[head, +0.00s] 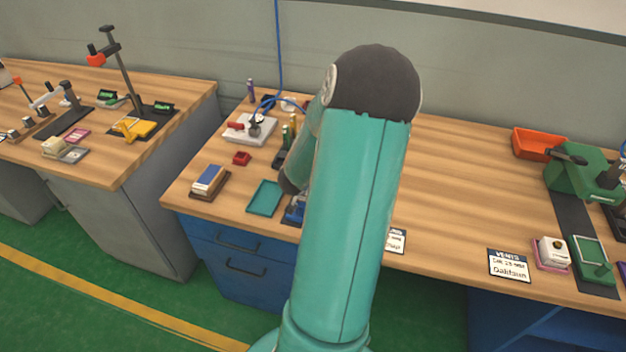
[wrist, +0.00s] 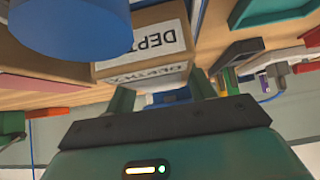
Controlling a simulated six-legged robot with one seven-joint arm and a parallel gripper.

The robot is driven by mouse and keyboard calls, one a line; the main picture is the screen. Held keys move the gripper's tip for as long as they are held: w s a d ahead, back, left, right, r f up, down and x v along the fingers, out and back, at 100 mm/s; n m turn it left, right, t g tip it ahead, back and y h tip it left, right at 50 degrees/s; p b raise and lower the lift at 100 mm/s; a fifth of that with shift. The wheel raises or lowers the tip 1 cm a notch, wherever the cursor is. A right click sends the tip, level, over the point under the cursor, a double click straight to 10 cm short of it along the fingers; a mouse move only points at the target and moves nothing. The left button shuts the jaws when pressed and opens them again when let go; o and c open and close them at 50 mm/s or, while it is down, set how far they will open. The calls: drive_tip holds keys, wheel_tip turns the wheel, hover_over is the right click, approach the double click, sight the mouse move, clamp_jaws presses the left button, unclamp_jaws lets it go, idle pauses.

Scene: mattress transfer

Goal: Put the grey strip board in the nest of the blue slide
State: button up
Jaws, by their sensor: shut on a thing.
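My gripper (wrist: 160,98) shows in the wrist view, its two teal fingers shut on a pale, shiny flat piece (wrist: 146,78). I take this piece to be the grey strip board. Mirrored lettering shows on it, and much of it is hidden between the fingers. In the head view my arm hides the gripper and the board. A blue part (head: 294,212), perhaps the blue slide, shows at the bench's front edge, partly behind my arm. Its nest cannot be made out. A large blue rounded part (wrist: 70,25) fills the wrist view's top left; I cannot tell what it is.
A teal tray (head: 265,198) lies left of the blue part, with a brown block holding a blue-and-white piece (head: 208,180) farther left. A white fixture (head: 250,128) stands behind. A printed card (head: 397,240) lies right of my arm. The bench's right middle is clear.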

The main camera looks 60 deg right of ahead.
drive_tip(key=shift+f, duration=0.15)
drive_tip(key=o, duration=1)
drive_tip(key=shift+o, duration=0.2)
drive_tip(key=shift+a+r, duration=0.2)
drive_tip(key=shift+r, duration=0.3)
drive_tip(key=v, duration=1.1)
drive_tip(key=shift+a, duration=0.2)
drive_tip(key=shift+s, duration=0.1)
